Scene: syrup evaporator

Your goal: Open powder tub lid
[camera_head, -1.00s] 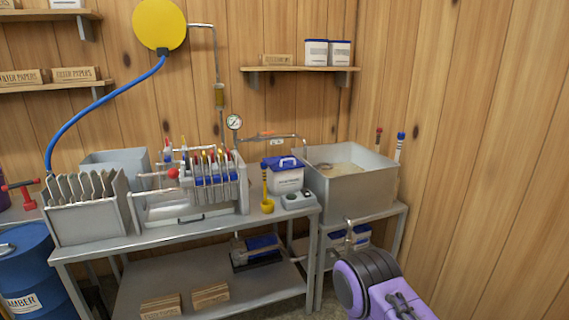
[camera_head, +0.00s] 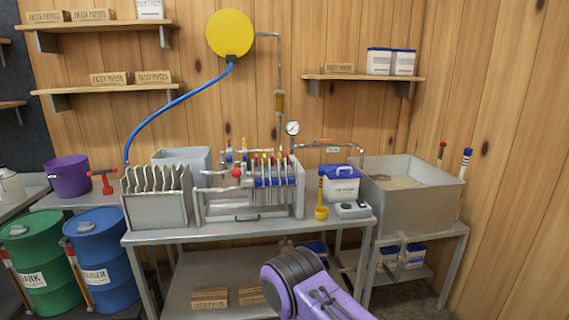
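The powder tub (camera_head: 342,189) is a white box with a label, standing on the metal bench between the filter press and the large grey tank. Its blue lid (camera_head: 342,171) with a handle sits on top and looks shut. Part of the tub's front is hidden by a yellow scoop and a small grey device. A purple and dark grey part of my own arm (camera_head: 308,288) shows at the bottom, in front of the bench and well short of the tub. I see no gripper fingers in this view.
The filter press (camera_head: 250,188) stands left of the tub. The yellow scoop (camera_head: 321,198) and grey device (camera_head: 352,209) stand close in front. The grey tank (camera_head: 415,200) is to the right. Green (camera_head: 38,262) and blue (camera_head: 102,250) drums stand at left. The bench's front strip is clear.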

